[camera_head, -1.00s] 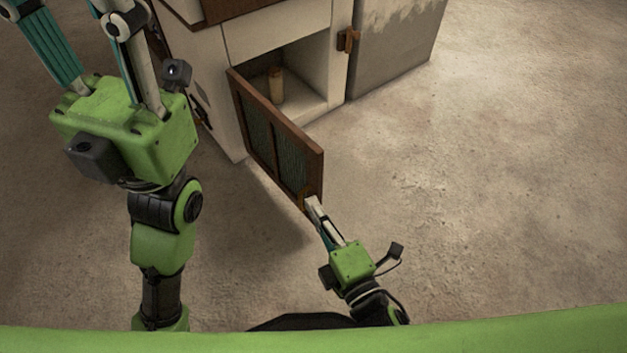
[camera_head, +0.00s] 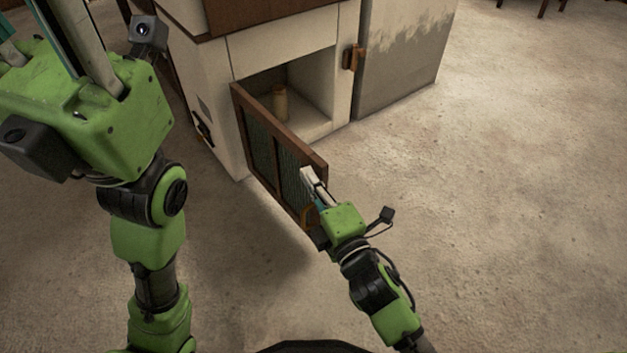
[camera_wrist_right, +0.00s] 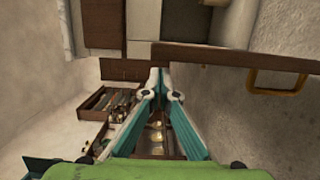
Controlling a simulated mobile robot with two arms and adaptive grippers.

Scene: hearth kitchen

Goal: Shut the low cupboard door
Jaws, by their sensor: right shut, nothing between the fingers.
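The low cupboard door (camera_head: 263,150), brown-framed with dark greenish panels, stands wide open, swung out from the left side of the opening. Its orange-brown handle (camera_head: 307,216) is low near the free edge; the handle also shows in the right wrist view (camera_wrist_right: 277,91), beside the door's brown edge (camera_wrist_right: 225,57). My right gripper (camera_head: 307,174) is shut and empty, at the door's handle side near the free edge. In the wrist view its fingertips (camera_wrist_right: 160,80) meet close to the door; contact cannot be told. My left gripper's body (camera_head: 85,110) is at upper left; its fingertips are out of frame.
The white cupboard (camera_head: 285,45) is open, with a tan jar (camera_head: 279,103) inside. The right-hand floor is clear. The wrist view shows an open drawer (camera_wrist_right: 103,101) with small items.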

